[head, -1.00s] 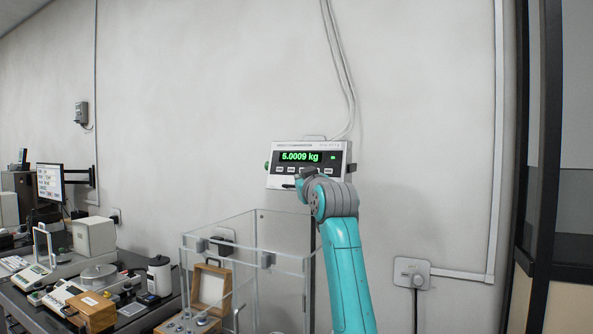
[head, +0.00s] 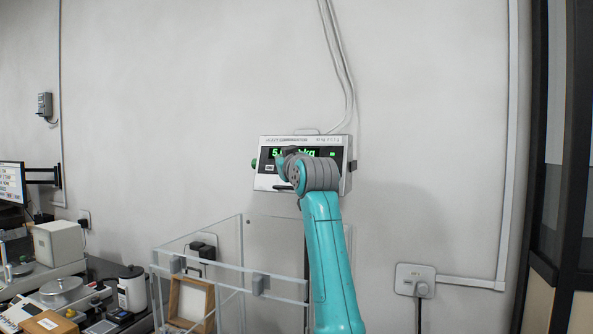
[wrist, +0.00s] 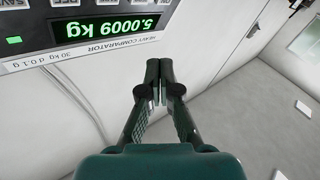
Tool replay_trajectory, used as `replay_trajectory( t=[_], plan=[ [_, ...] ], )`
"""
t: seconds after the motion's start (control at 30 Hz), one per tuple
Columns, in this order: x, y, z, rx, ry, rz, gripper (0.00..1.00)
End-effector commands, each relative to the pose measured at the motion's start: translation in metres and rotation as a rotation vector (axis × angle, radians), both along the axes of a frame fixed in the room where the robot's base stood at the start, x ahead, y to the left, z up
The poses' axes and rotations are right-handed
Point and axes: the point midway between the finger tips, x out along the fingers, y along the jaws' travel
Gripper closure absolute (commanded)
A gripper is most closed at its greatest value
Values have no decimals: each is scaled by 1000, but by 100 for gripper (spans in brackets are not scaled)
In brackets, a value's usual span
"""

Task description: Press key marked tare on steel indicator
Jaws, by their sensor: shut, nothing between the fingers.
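The steel indicator (head: 262,183) hangs on the wall in the head view, with a green lit display and a row of keys below it. My arm covers part of the display and most of the keys there. In the wrist view the indicator (wrist: 85,40) is upside down at the upper left and its display reads 5.0009 kg. Only parts of a few keys show at the top edge, and I cannot make out the tare key. My gripper (wrist: 158,65) is shut and empty, with its fingertips beside the indicator in that picture; I cannot tell the gap to its face.
A clear-walled enclosure (head: 200,262) stands below the indicator, with a wooden box (head: 190,302) inside. A bench at the left holds a white box (head: 60,245) and scales. A wall socket (head: 413,279) is at the right. Cables run up the wall above the indicator.

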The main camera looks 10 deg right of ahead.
Motion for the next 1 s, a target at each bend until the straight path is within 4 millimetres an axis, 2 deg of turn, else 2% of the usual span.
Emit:
replay_trajectory(
  t=[0.6,1.0],
  plan=[
    [54,-40,-19,0,1,0,100],
    [64,-47,-23,0,-1,0,100]
  ],
)
